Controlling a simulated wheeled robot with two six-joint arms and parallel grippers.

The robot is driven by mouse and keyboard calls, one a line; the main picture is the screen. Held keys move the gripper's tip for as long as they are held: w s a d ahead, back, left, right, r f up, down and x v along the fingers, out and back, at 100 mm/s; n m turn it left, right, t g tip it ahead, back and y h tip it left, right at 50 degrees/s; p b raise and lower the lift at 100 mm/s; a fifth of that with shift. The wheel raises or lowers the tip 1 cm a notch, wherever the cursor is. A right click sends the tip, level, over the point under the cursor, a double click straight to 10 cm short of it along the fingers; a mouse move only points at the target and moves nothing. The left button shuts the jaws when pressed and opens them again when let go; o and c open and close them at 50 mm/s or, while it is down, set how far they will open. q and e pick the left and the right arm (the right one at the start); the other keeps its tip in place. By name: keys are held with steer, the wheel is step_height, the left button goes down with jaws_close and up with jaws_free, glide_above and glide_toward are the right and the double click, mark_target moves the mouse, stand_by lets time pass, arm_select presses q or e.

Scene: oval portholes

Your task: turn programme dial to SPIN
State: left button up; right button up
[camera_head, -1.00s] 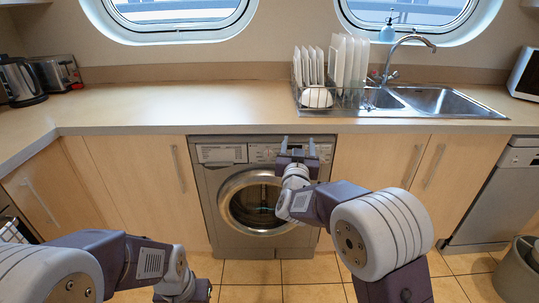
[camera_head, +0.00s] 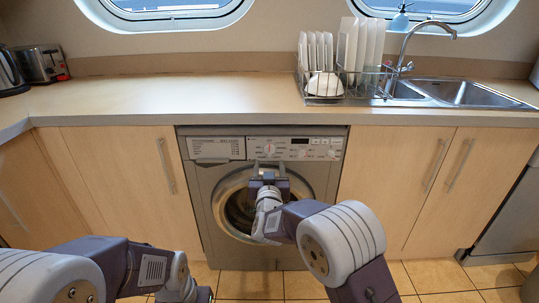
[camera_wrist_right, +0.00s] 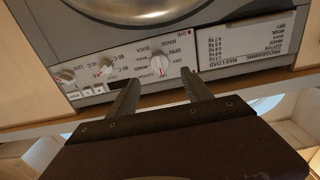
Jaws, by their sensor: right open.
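The washing machine (camera_head: 197,172) stands under the counter with a control panel along its top. Its programme dial (camera_head: 269,148) is a small round knob left of the panel's middle. In the right wrist view, the panel appears upside down and the programme dial (camera_wrist_right: 159,62) has printed labels around it, SPIN among them. Its pointer setting is too small to read surely. My right gripper (camera_head: 268,168) is open and empty in front of the machine, just below the dial in the head view. In the wrist view its fingertips (camera_wrist_right: 160,78) straddle the dial's line, apparently short of it. My left gripper is out of view.
Two other knobs (camera_wrist_right: 106,66) (camera_wrist_right: 66,76) and small buttons sit beside the dial. The round door (camera_head: 225,205) is below the panel. The counter edge (camera_head: 130,122) runs above it. Closed cupboards (camera_head: 400,185) flank the machine.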

mark_target(270, 153)
steer(key=w+p, duration=0.3)
steer(key=p, duration=0.1)
steer(key=w+r+p, duration=0.1)
steer(key=w+p, duration=0.1)
steer(key=p, duration=0.1)
steer(key=shift+w, duration=0.35)
steer(key=shift+w+f+b, duration=0.55)
steer(key=shift+w+b, duration=0.1)
steer(key=shift+w, duration=0.6)
jaws_close()
